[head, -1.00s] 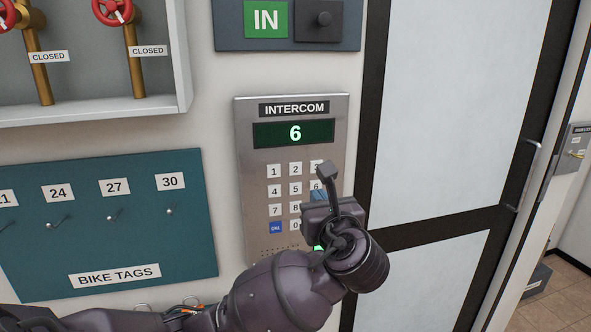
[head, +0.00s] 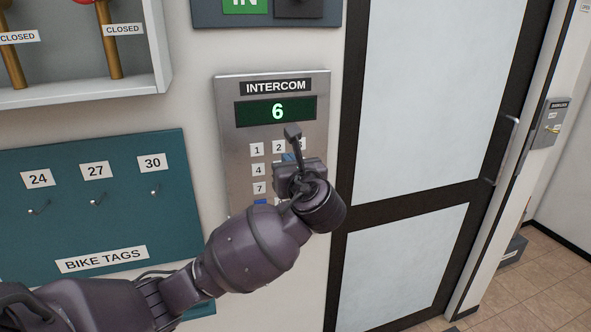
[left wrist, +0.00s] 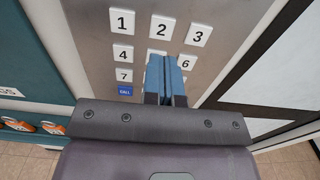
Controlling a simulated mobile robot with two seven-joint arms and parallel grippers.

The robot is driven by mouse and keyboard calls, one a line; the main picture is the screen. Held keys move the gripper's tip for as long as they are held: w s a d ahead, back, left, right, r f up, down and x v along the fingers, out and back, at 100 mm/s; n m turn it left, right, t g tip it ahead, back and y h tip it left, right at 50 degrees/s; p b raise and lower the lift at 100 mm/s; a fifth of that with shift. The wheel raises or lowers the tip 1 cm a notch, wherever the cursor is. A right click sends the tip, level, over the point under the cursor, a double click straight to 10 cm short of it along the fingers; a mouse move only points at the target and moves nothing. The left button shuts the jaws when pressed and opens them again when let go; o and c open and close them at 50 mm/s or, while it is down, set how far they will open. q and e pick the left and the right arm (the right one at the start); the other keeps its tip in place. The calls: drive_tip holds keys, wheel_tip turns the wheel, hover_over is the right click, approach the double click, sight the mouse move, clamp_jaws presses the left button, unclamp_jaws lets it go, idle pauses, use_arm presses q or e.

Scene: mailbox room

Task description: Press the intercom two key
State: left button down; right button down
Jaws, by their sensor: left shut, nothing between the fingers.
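The grey intercom (head: 230,130) is on the wall, and its green display (head: 277,112) reads 6. The white two key (head: 279,146) is in the top row between 1 and 3, partly in view; it shows whole in the left wrist view (left wrist: 161,27). My left gripper (head: 288,157) is shut and empty, its blue fingertips (left wrist: 165,60) pointing at the keypad just below the two key, over the place of the 5 key, which they hide. I cannot tell whether they touch the panel. My right gripper is not in view.
The one key (left wrist: 122,21), three key (left wrist: 198,35) and six key (left wrist: 187,62) are close by. A teal bike tags board (head: 110,220) is on the left and a black-framed door (head: 430,130) on the right. A valve cabinet (head: 130,88) is at upper left.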

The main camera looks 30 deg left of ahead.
sight(278, 147)
use_arm(q)
drive_tip(key=p+x, duration=0.1)
drive_tip(key=x, duration=0.5)
drive_tip(key=shift+w+a, duration=0.2)
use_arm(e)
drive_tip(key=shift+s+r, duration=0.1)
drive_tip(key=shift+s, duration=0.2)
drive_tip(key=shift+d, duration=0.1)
